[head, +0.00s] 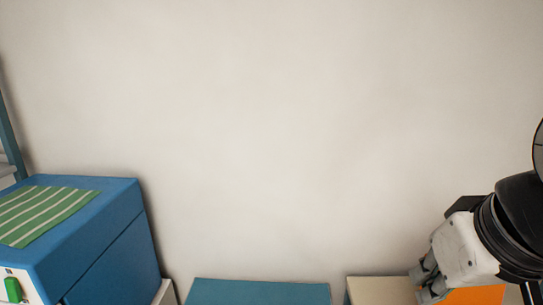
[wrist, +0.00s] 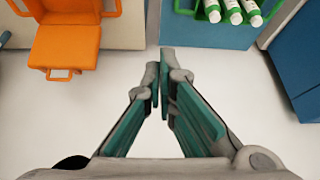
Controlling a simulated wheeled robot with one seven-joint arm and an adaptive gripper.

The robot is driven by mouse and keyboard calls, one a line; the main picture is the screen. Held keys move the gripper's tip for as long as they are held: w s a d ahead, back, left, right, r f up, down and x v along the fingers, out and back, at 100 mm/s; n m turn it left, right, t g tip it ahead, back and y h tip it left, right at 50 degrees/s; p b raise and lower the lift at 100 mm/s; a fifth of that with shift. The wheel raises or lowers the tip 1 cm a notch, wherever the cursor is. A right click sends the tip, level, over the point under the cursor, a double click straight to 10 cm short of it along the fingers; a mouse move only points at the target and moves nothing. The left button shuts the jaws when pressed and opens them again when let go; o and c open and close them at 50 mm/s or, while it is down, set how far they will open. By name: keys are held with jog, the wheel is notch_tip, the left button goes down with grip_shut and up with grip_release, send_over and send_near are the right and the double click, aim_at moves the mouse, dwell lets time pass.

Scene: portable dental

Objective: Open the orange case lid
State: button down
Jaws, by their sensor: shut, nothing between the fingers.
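The orange case (wrist: 65,45) is at the upper left of the wrist view, cut off by the top edge. In the head view a patch of orange (head: 475,295) shows at the bottom right, under my gripper (head: 425,287). In the wrist view my gripper (wrist: 163,80) is shut and empty, its teal-padded fingers pointing up the picture. It is to the right of the case and apart from it.
A green rack with white tubes (wrist: 235,12) is on a blue surface at the top right of the wrist view. A blue cabinet (head: 90,240) with a green striped cloth (head: 45,215) stands left in the head view. The white floor (wrist: 255,95) looks clear.

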jog(key=c, duration=2.1)
grip_release()
jog(key=shift+s+a+f, duration=0.15)
jog(key=shift+s+f, duration=0.05)
jog(key=shift+s, duration=0.2)
jog(key=o, duration=0.4)
jog(key=shift+w, duration=0.15)
jog(key=shift+o, duration=0.2)
jog(key=w+d+r+m+g+b, duration=0.1)
jog(key=w+d+m+g+b, duration=0.1)
jog(key=w+d+m, duration=1.6)
jog(key=w+d+f+m, duration=0.1)
jog(key=w+d+f, duration=0.15)
jog(key=d, duration=0.55)
jog(key=w+d+f, duration=0.2)
jog(key=w+d, duration=0.1)
jog(key=d, duration=0.6)
jog(key=x, duration=0.6)
jog(key=p+x, duration=0.1)
jog(key=x, duration=0.6)
jog(key=shift+w+r, duration=0.1)
jog(key=shift+w, duration=0.15)
grip_shut()
